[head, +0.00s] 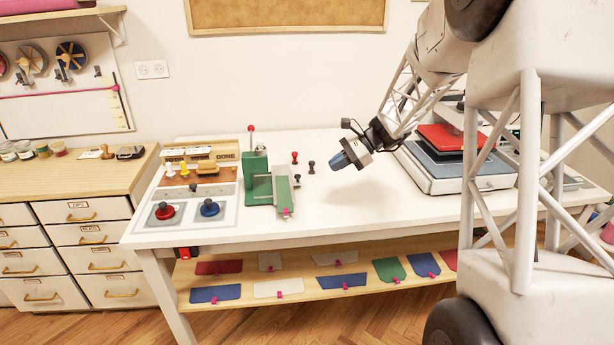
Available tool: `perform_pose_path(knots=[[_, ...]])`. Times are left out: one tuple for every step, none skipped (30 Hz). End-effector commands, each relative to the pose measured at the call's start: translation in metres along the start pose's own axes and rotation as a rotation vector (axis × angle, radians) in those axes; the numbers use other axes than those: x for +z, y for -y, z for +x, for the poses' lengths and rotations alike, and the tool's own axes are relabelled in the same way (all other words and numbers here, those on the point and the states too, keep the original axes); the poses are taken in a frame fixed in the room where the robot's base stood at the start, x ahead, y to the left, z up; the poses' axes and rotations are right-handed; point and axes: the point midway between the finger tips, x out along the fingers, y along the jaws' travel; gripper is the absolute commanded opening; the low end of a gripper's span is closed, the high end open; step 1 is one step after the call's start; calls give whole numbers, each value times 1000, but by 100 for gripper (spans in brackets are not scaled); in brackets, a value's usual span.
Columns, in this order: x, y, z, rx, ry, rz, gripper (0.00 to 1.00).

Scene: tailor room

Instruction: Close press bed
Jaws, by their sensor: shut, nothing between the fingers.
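The press (484,184) stands at the right of the white table, with a low white base. Its flat grey-blue bed (425,160) lies on the base and shows uncovered at the left and front. A red upper plate (440,136) with a dark underside sits above the bed, with a gap visible between them. My arm covers the back and right of the press. My gripper (338,163) is shut and empty. It is in the air above the table, left of the press and apart from it, pointing down and left.
A green hand press (257,180) stands left of my gripper, with small red and dark stamps beside it. A panel with a red knob (164,211) and a blue knob (209,208) is farther left. The white table top (355,205) is clear in front of my gripper. Cloth pieces lie on the lower shelf.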

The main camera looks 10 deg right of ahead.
Motion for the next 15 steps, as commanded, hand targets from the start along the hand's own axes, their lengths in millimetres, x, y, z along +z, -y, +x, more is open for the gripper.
perform_pose_path(knots=[[-12,8,0,-12,20,24,0],[-17,12,0,-20,32,39,0],[-25,18,1,-32,48,59,0],[-31,23,0,-40,59,72,0],[-36,27,0,-48,72,86,0],[-44,32,1,-58,89,106,0],[-50,37,1,-66,101,119,0],[-56,41,1,-75,114,133,0],[-65,46,2,-85,130,151,0],[-71,50,2,-93,143,166,0],[-77,54,2,-101,156,179,0],[-86,59,2,-112,173,197,0],[-93,63,2,-120,185,211,0],[-99,67,1,-128,197,224,0],[-108,71,2,-139,215,243,0]])
